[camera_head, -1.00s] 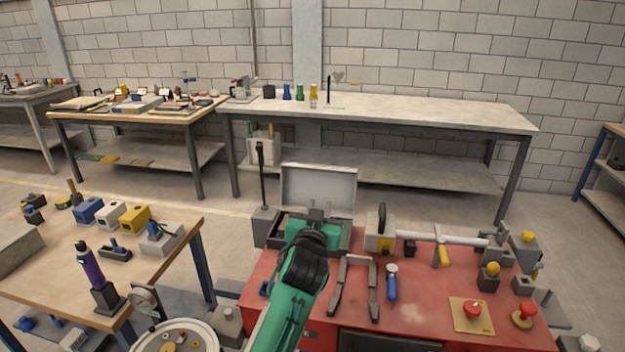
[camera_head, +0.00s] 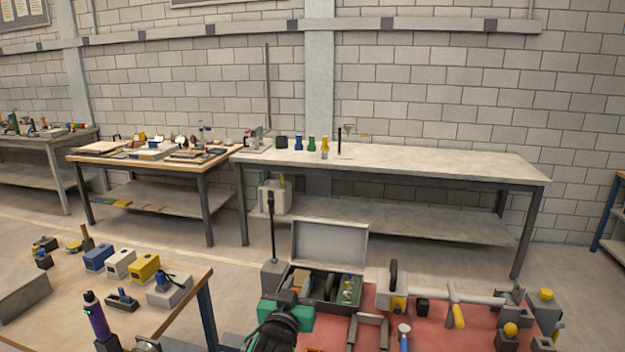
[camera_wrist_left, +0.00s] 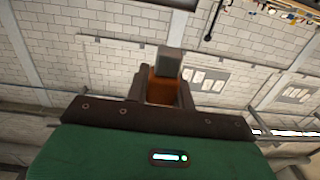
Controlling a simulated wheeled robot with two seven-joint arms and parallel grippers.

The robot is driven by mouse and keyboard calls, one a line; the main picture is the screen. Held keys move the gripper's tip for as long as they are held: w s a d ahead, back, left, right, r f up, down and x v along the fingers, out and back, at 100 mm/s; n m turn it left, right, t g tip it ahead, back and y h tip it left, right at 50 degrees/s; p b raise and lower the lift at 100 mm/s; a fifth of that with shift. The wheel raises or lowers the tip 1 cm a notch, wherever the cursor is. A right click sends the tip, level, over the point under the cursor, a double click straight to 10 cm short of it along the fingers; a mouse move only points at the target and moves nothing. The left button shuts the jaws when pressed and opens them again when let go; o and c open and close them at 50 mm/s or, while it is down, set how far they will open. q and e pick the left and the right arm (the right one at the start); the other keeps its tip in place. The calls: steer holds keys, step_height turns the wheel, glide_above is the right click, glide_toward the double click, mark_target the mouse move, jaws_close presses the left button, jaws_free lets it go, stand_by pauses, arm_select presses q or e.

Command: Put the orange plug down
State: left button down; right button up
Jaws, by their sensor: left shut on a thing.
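My left gripper (camera_head: 298,284) is shut on the orange plug (camera_wrist_left: 160,90). In the left wrist view the plug is an orange block with a grey end, held between the two dark fingers (camera_wrist_left: 161,88). The gripper is at the front left of an open grey toolbox (camera_head: 330,240). I cannot tell whether the plug touches anything below it. My right gripper is not in view.
The red-topped bench (camera_head: 440,334) carries a grey pipe assembly (camera_head: 470,297), a yellow-handled valve (camera_head: 458,316) and other fixtures. A wooden table (camera_head: 60,310) at left holds coloured blocks and a purple tool (camera_head: 97,318). The long grey bench (camera_head: 430,165) behind is mostly bare.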

arm_select(q)
steer(key=s+a+f+y, duration=0.1)
steer(key=s+a+f, duration=0.2)
steer(key=s+a, duration=0.3)
steer(key=s+a+f+n+y, duration=0.1)
steer(key=s+a+f, duration=0.3)
steer(key=s, duration=0.5)
steer(key=s+a+f+n+y, duration=0.1)
steer(key=s+a+f, duration=0.3)
steer(key=s+a, duration=0.4)
steer(key=shift+f+y, duration=0.25)
steer(key=shift+y, duration=0.15)
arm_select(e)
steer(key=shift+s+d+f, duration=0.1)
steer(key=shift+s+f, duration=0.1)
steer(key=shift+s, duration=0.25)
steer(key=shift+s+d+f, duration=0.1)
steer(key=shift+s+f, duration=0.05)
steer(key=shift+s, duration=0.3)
